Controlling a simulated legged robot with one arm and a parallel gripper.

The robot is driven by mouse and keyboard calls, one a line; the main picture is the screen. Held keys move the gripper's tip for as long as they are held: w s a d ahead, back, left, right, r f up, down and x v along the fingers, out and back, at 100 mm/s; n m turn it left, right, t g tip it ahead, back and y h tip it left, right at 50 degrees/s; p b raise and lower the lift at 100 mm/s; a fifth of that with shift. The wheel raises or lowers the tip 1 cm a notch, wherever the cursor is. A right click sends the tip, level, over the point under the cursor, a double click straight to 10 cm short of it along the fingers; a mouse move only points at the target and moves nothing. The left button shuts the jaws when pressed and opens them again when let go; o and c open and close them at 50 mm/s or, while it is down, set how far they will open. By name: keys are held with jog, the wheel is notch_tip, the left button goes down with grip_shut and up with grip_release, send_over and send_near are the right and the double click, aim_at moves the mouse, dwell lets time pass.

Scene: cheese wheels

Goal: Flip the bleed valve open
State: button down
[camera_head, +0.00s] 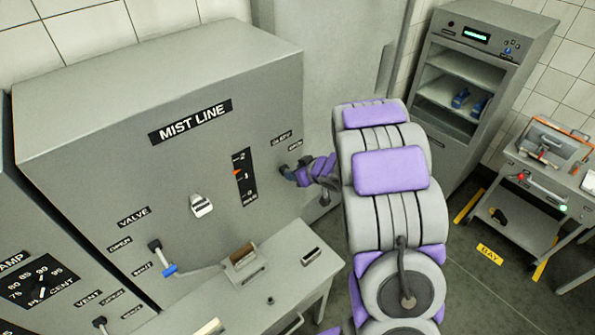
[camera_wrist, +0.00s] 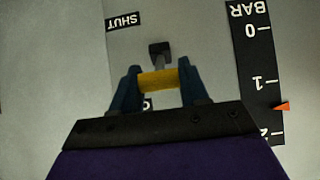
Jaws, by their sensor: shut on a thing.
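The bleed valve has a yellow-sleeved lever (camera_wrist: 165,80) with a grey shaft and a dark block at its end, on the MIST LINE panel (camera_head: 110,130). My gripper (camera_wrist: 160,82) has its blue fingers shut around the yellow sleeve. In the head view my gripper (camera_head: 296,176) is at the panel's right part, below two small labels, and the lever is hidden there. The wrist view is upside down. It shows a SHUT label (camera_wrist: 123,21) near the dark block and another label (camera_wrist: 148,103) mostly hidden between the fingers.
A BAR gauge (camera_head: 245,177) with an orange pointer is left of my gripper. A white switch (camera_head: 202,205) and a valve lever with a blue sleeve (camera_head: 170,270) are further left. A ledge (camera_head: 270,275) juts out below. A cabinet (camera_head: 470,70) and a cart (camera_head: 545,165) stand at right.

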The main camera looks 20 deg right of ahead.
jog(key=c, duration=1)
grip_release()
jog(key=shift+w+r, duration=0.15)
jog(key=shift+r, duration=0.05)
jog(key=o, duration=0.4)
jog(key=shift+w+f, duration=0.1)
jog(key=shift+f, duration=0.05)
jog(key=shift+c, duration=0.2)
jog(key=shift+d, duration=0.1)
jog(key=shift+s, duration=0.2)
jog(key=p+v, duration=0.1)
jog(key=v, duration=1.6)
jog(key=shift+w+d, duration=0.1)
